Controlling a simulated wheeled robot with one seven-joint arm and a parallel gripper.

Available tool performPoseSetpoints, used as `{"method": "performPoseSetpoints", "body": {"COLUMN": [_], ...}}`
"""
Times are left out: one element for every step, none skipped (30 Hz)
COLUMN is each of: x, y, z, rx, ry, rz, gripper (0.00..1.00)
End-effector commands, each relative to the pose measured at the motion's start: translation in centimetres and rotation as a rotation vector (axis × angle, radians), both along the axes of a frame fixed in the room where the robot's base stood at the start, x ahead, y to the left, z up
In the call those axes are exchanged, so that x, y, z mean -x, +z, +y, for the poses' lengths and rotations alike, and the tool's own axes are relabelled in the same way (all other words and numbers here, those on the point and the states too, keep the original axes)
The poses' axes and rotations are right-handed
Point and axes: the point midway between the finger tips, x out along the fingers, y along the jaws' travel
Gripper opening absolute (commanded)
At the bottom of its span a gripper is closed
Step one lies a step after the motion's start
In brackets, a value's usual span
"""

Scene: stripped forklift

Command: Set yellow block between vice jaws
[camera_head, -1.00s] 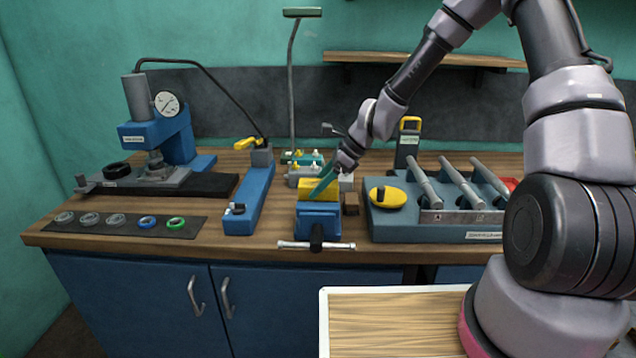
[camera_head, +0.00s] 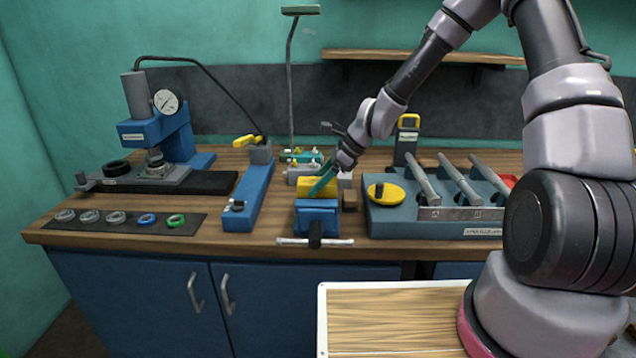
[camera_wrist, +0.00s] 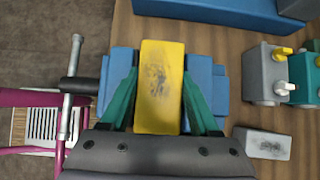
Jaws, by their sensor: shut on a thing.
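The yellow block (camera_head: 318,187) is at the blue vice (camera_head: 317,215) near the bench's front edge. In the wrist view the yellow block (camera_wrist: 160,85) lies between the teal fingers of my gripper (camera_wrist: 161,92), which is shut on it. The blue vice (camera_wrist: 206,82) shows beneath and on both sides of the block. In the head view my gripper (camera_head: 324,181) reaches in from the upper right, with one teal finger across the block. I cannot tell how deep the block sits between the jaws. The vice's grey handle (camera_head: 315,242) hangs at its front.
A blue fixture (camera_head: 249,198) stands left of the vice. A small brown block (camera_head: 349,200) sits close on its right, beside a rack with tool handles (camera_head: 400,222). Small grey and teal valve-like parts (camera_head: 303,165) stand behind. A wooden-topped surface (camera_head: 395,315) is in front.

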Motion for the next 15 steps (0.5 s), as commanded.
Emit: {"method": "performPoseSetpoints", "body": {"x": [0.51, 0.54, 0.58, 0.61, 0.65, 0.68, 0.69, 0.7, 0.71, 0.72, 0.72, 0.73, 0.74, 0.75, 0.75], "y": [-1.19, -1.32, -1.47, -1.57, -1.64, -1.71, -1.74, -1.76, -1.76, -1.76, -1.77, -1.76, -1.77, -1.77, -1.77], "z": [-0.35, -0.37, -0.41, -0.42, -0.43, -0.42, -0.41, -0.4, -0.38, -0.37, -0.36, -0.35, -0.34, -0.33, -0.33], "rx": [0.013, 0.014, 0.015, 0.016, 0.016, 0.017, 0.017, 0.017, 0.017, 0.017, 0.017, 0.017, 0.017, 0.017, 0.017], "ry": [0.002, 0.003, 0.002, 0.003, 0.003, 0.005, 0.006, 0.006, 0.008, 0.009, 0.009, 0.01, 0.011, 0.012, 0.012], "rz": [0.011, 0.012, 0.013, 0.013, 0.013, 0.013, 0.013, 0.012, 0.011, 0.011, 0.011, 0.01, 0.01, 0.009, 0.008], "gripper": [0.0, 0.0, 0.0, 0.0, 0.0, 0.0, 0.0, 0.0, 0.0, 0.0, 0.0, 0.0, 0.0, 0.7, 0.85]}}
